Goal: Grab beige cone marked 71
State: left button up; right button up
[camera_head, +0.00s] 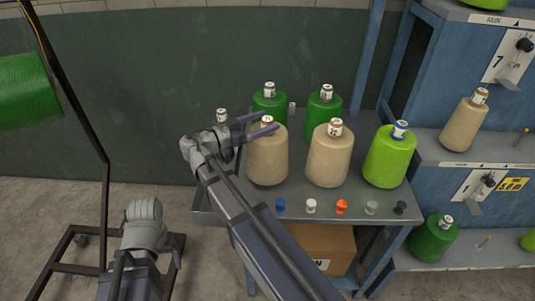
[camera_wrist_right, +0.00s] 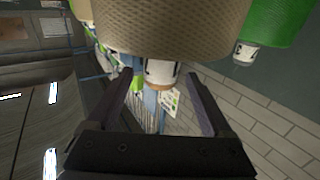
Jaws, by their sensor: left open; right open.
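Two beige cones stand on the grey table, the left one (camera_head: 267,160) and the right one (camera_head: 330,158); a third beige cone (camera_head: 465,124) sits on the rack at right. Their tip labels are too small to read for certain. My right gripper (camera_head: 259,123) is open at the tip of the left beige cone. In the right wrist view that beige cone (camera_wrist_right: 170,25) fills the top, and its white labelled tip (camera_wrist_right: 162,72) lies between the open fingers (camera_wrist_right: 163,103). My left gripper (camera_head: 147,235) is low at left, empty and away from the cones; its fingers are mostly hidden.
Two dark green cones (camera_head: 325,106) stand behind the beige ones, and a lime cone (camera_head: 388,162) stands at right. Several small coloured pegs (camera_head: 341,207) line the table's front. A cardboard box (camera_head: 325,245) is below. A black frame (camera_head: 105,190) stands at left.

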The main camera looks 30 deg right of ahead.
jog(key=d, duration=0.4)
jog(key=shift+w+d+f, duration=0.1)
jog(key=shift+d+f, duration=0.1)
jog(key=shift+d, duration=0.1)
jog(key=shift+c, duration=0.4)
grip_shut()
jog(key=shift+r, duration=0.1)
dwell(0.6)
